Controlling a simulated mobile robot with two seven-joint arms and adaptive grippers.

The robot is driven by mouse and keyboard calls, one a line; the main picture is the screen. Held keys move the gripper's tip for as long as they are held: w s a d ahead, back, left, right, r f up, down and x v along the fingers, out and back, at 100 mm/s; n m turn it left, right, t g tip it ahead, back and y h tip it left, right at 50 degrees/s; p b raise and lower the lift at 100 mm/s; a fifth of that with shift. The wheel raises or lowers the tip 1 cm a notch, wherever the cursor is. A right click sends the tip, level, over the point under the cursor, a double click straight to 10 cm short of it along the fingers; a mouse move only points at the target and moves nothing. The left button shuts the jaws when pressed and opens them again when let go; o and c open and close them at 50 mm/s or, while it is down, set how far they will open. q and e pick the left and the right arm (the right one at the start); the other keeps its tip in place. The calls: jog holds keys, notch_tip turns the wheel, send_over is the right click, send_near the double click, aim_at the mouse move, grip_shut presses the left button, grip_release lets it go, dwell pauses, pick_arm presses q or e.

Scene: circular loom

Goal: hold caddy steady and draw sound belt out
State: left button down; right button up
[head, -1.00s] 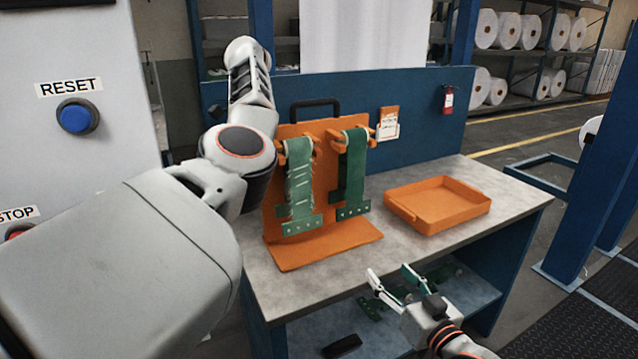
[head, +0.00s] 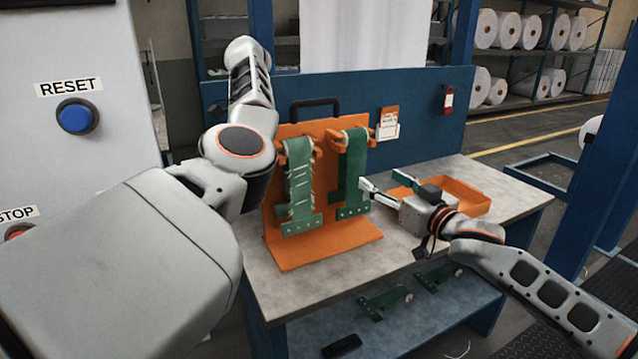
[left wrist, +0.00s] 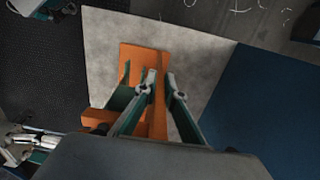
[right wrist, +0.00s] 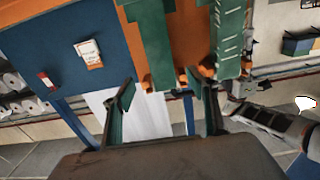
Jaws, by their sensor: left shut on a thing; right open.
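The orange caddy (head: 325,248) stands upright on the table with a black handle (head: 315,105) on top. Two green belts hang from its pegs. The left, frayed belt (head: 299,185) has loose white threads; the right, sound belt (head: 351,175) looks clean. My right gripper (head: 380,179) is open and empty, just right of the sound belt. In the right wrist view its spread fingers (right wrist: 160,92) face the sound belt (right wrist: 156,42). My left gripper (left wrist: 161,78) is shut on the caddy (left wrist: 140,55) in the left wrist view; the exact contact is unclear and the head view hides it.
An orange tray (head: 465,190) sits on the table's right, partly behind my right gripper. More green belts (head: 385,302) lie on the lower shelf beside a dark object (head: 342,346). A blue panel (head: 425,110) backs the table. The table front is clear.

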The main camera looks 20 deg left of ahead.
aim_at(356, 163)
jog(key=x, duration=0.8)
jog(key=shift+a, duration=0.1)
jog(key=shift+w+a+f, duration=0.1)
jog(key=shift+w+a, duration=0.4)
jog(key=shift+a, duration=0.05)
jog(key=shift+x, duration=0.75)
jog(key=shift+c, duration=0.3)
grip_shut()
